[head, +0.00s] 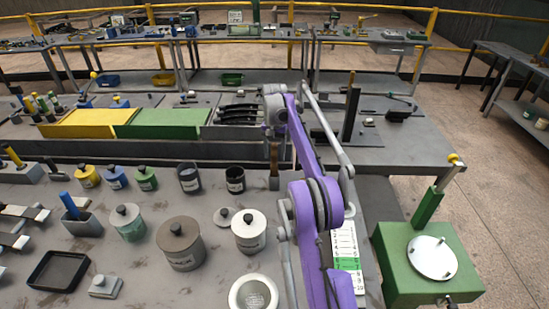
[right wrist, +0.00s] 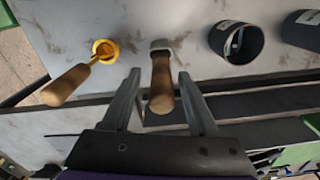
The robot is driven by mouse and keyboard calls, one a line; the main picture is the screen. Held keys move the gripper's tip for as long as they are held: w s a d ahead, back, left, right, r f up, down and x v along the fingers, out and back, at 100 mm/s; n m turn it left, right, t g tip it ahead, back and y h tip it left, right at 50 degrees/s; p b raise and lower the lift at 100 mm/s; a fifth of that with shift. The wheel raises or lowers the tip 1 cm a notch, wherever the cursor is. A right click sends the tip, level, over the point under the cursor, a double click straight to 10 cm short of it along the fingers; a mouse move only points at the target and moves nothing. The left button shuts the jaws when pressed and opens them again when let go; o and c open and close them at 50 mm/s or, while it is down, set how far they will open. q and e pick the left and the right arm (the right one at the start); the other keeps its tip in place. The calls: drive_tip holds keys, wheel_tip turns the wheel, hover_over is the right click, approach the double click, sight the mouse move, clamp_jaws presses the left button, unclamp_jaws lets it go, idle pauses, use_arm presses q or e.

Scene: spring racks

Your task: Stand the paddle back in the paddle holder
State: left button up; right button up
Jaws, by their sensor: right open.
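A wooden handle (right wrist: 161,85) points up from a small grey block or holder (right wrist: 160,44) in the right wrist view. It also shows in the head view (head: 275,155), beside my arm. What lies below the handle is hidden, so I cannot tell for sure that it is the paddle. My right gripper (right wrist: 160,74) is open, with one finger on each side of this handle and gaps visible between. A second wooden-handled tool (right wrist: 66,86) leans out of a yellow cup (right wrist: 104,49) to the left. My left gripper is not in view.
Dark pots (head: 235,179) stand beside the handle, and one shows in the right wrist view (right wrist: 236,42). Lidded canisters (head: 180,245) and a black tray (head: 58,270) stand nearer. Yellow (head: 92,121) and green (head: 165,123) bins lie behind. A green stand (head: 395,285) is at right.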

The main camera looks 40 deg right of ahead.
sight(274, 144)
wheel_tip(274, 144, up, 5)
drive_tip(key=shift+w+f, duration=0.1)
drive_tip(key=shift+w, duration=0.05)
